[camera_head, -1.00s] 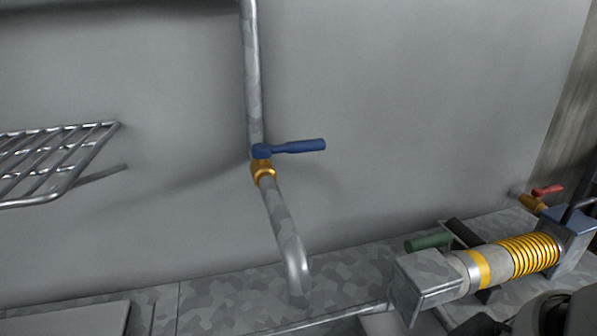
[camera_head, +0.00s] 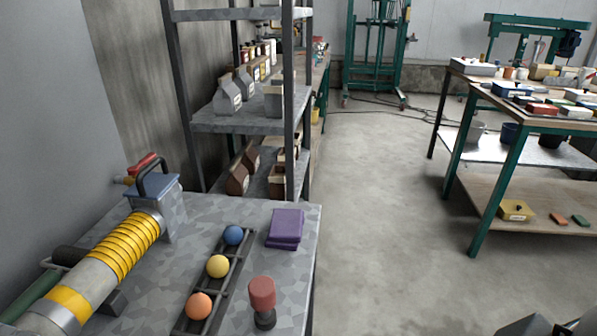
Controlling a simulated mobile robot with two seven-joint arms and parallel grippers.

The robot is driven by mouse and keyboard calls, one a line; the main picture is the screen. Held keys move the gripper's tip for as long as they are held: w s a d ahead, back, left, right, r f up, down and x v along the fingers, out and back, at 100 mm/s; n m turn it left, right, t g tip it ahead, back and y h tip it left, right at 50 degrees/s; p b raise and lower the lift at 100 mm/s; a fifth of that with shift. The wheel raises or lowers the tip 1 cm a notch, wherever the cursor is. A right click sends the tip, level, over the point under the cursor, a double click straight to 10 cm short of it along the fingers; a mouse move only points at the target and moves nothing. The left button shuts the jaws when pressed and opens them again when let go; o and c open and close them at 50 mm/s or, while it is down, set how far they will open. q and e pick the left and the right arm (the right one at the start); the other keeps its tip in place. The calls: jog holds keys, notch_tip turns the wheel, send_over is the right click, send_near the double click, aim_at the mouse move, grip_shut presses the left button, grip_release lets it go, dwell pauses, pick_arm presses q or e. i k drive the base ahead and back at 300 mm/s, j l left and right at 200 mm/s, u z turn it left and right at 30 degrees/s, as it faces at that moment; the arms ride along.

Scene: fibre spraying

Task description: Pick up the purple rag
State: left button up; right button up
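The purple rag (camera_head: 286,227) lies folded on the grey metal bench (camera_head: 187,238), near its far right corner. It is to the right of a dark rack (camera_head: 206,324) that holds a blue, a yellow and an orange ball. Nothing touches or covers the rag. Neither of my grippers can be made out in the head view. Some dark shapes at the bottom right edge are too cut off to identify.
A red-topped knob (camera_head: 262,292) stands near the rag on the bench. A yellow-coiled device (camera_head: 125,243) lies at the left. Shelves (camera_head: 237,122) with bags and bottles stand behind the bench. A loaded green-legged table (camera_head: 519,130) is at the right, with open floor (camera_head: 372,190) between.

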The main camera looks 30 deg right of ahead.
aim_at(286, 226)
jog(key=z, duration=0.65)
jog(key=u, duration=3.5)
jog(key=z, duration=3.5)
jog(key=i+l, duration=0.2)
jog(key=i, duration=0.2)
jog(key=i+l+u, duration=0.1)
jog(key=i, duration=0.3)
jog(key=i+l, duration=0.3)
jog(key=i+j+u, duration=0.05)
